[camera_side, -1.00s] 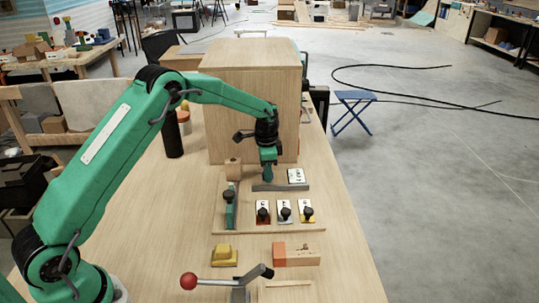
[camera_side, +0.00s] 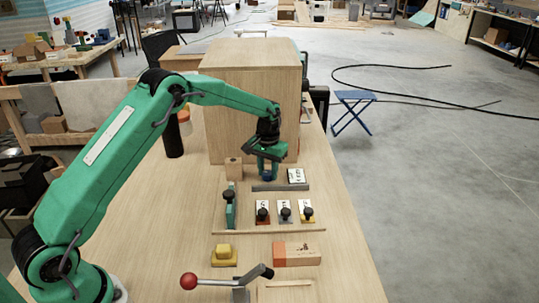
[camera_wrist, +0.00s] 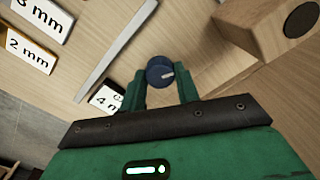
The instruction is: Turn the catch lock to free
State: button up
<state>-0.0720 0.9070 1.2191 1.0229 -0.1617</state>
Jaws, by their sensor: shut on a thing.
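The wooden box (camera_side: 250,95) stands close behind my gripper. A grey rail (camera_side: 281,187) and a small white card (camera_side: 296,176) lie beside it. Several black-knobbed pieces (camera_side: 285,212) stand nearer. A red-balled lever (camera_side: 189,281) stands at the front. The table's left part is clear.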

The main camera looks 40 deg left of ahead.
aim_at(269, 173)
jog(key=shift+d+n, duration=0.2)
jog(key=shift+n, duration=1.8)
jog(key=shift+f, duration=0.1)
jog(key=o, duration=1)
jog(key=shift+c, duration=0.2)
jog(key=shift+a+r, duration=0.1)
jog(key=shift+r, duration=0.15)
notch_tip(269, 173, up, 7)
jog(key=shift+w+f, duration=0.1)
jog(key=shift+w, duration=0.05)
jog(key=shift+r, duration=0.3)
